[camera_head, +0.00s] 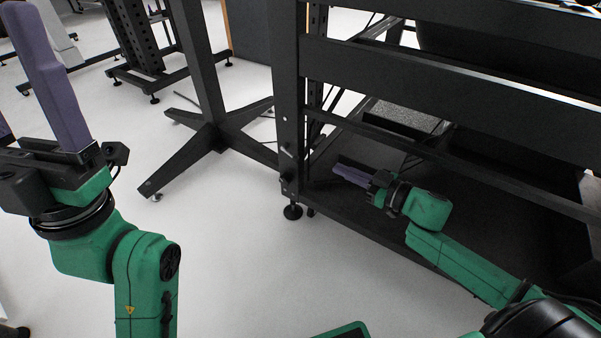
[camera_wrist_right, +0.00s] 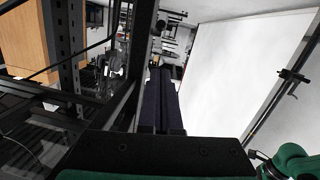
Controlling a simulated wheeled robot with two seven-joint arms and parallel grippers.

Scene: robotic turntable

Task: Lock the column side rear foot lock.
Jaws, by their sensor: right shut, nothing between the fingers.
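A black steel frame (camera_head: 289,75) with a corner column stands right of centre in the head view. A small light-coloured lever-like part (camera_head: 289,153) shows low on its column, above a round levelling foot (camera_head: 292,211). I cannot tell whether it is the foot lock or whether it is locked. My right gripper (camera_head: 340,169) is shut and empty, its purple fingers pointing left, just right of the column at about the lever's height. In the right wrist view its fingers (camera_wrist_right: 161,100) are together beside a dark frame bar. My left gripper (camera_head: 50,80) points up at the left, fingers apart, one mostly cut off.
Black bars and a lower shelf (camera_head: 470,215) of the frame surround my right forearm. A black stand with splayed legs (camera_head: 215,130) is left of the column. White floor (camera_head: 225,240) is clear in front. The wrist view shows a brown panel (camera_wrist_right: 25,40).

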